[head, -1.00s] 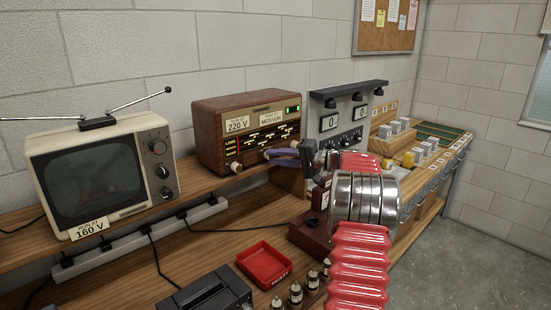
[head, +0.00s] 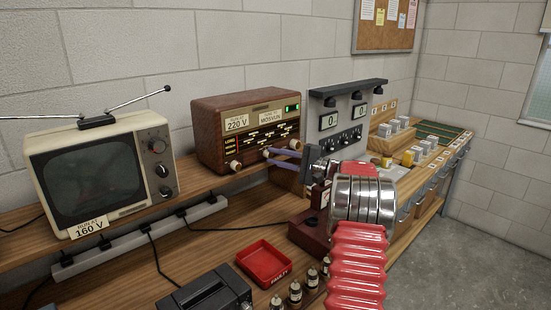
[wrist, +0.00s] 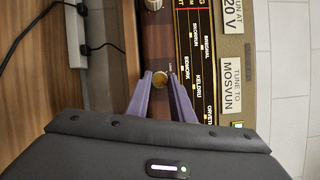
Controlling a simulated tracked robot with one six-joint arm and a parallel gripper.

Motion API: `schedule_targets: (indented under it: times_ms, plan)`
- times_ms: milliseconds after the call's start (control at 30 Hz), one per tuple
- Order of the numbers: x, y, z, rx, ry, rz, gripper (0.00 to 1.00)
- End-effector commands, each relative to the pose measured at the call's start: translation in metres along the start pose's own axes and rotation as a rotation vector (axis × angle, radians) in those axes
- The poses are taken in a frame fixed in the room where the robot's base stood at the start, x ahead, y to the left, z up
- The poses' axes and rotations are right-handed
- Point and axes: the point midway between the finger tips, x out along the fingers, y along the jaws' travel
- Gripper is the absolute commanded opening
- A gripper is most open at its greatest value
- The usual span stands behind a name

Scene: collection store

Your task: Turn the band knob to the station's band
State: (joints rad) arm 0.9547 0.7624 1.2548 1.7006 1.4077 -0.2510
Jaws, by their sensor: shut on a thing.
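The brown wooden radio (head: 208,137) stands on the raised shelf, with a black dial front and a lit green indicator. My gripper (head: 266,154) reaches its lower front from the right. In the wrist view, my gripper (wrist: 161,79) has its two purple fingers on either side of a small brass-coloured knob (wrist: 160,82) and is shut on it. The small marking beside that knob is too small to read. Another, cream knob (head: 235,165) is free at the radio's left and shows in the wrist view (wrist: 153,4). A card (wrist: 235,75) reads "TUNE TO MOSVUN".
A cream television (head: 100,170) stands left of the radio. A meter panel (head: 343,125) is to its right. A red tray (head: 262,262), several valves and a dark box (head: 205,293) occupy the lower bench. Cables run along the shelf's front.

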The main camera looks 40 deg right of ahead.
Motion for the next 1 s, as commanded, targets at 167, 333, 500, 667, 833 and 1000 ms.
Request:
schedule_targets:
  times_ms: [167,333,500,667,833,1000]
  plan:
    - [-0.003,0.004,-0.004,0.005,0.010,0.004,0.00]
    - [-0.002,0.003,-0.003,0.003,0.007,0.003,0.33]
    - [-0.001,0.002,-0.002,0.001,0.004,0.002,0.39]
    - [-0.001,0.002,-0.001,0.001,0.002,0.002,0.39]
    - [-0.007,0.001,-0.001,0.000,0.002,0.002,0.39]
    - [-0.028,0.001,-0.001,0.001,0.004,0.001,0.39]
